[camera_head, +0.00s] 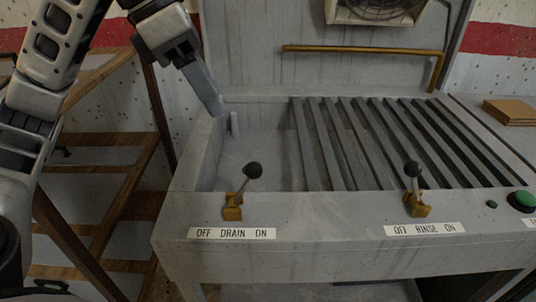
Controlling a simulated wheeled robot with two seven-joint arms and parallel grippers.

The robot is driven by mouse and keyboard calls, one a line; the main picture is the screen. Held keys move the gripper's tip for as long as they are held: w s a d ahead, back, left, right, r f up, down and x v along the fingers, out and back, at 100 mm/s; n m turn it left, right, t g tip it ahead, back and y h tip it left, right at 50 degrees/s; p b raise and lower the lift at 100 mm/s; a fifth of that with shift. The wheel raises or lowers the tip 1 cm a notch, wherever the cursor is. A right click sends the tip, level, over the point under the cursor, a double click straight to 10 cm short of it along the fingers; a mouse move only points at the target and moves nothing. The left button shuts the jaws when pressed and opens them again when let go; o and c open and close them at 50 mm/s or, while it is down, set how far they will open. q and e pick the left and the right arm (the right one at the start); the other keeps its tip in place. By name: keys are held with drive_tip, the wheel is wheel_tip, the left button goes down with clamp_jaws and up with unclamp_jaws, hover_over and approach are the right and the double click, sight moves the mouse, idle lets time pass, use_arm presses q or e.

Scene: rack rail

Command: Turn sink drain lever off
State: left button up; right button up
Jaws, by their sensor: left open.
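The drain lever (243,186) has a black ball knob and a brass base. It stands on the front ledge of the grey sink, above a label (232,233) reading "OFF DRAIN ON". The lever leans to the right, towards the ON side. My left gripper (216,105) comes in from the upper left and points down over the sink's back left corner. It is open and empty, behind and above the lever, well apart from it. My right gripper is not in view.
The rinse lever (413,180) stands further right, nearly upright, above its own label. Grey slats (375,145) cover much of the basin (260,150). A brass pipe (365,50) runs along the back. A green button (522,201) sits at far right. A wooden rack (110,140) stands left.

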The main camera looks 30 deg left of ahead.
use_arm(q)
approach(250, 163)
drive_tip(key=f, duration=0.2)
drive_tip(key=x, duration=0.3)
drive_tip(key=b+x, duration=0.1)
drive_tip(key=x, duration=0.5)
drive_tip(key=shift+w+d+f+b, duration=0.1)
drive_tip(key=shift+w+d+b, duration=0.15)
drive_tip(key=shift+d+b, duration=0.15)
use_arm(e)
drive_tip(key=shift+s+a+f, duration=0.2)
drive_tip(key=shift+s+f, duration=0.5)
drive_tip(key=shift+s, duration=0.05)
use_arm(q)
clamp_jaws()
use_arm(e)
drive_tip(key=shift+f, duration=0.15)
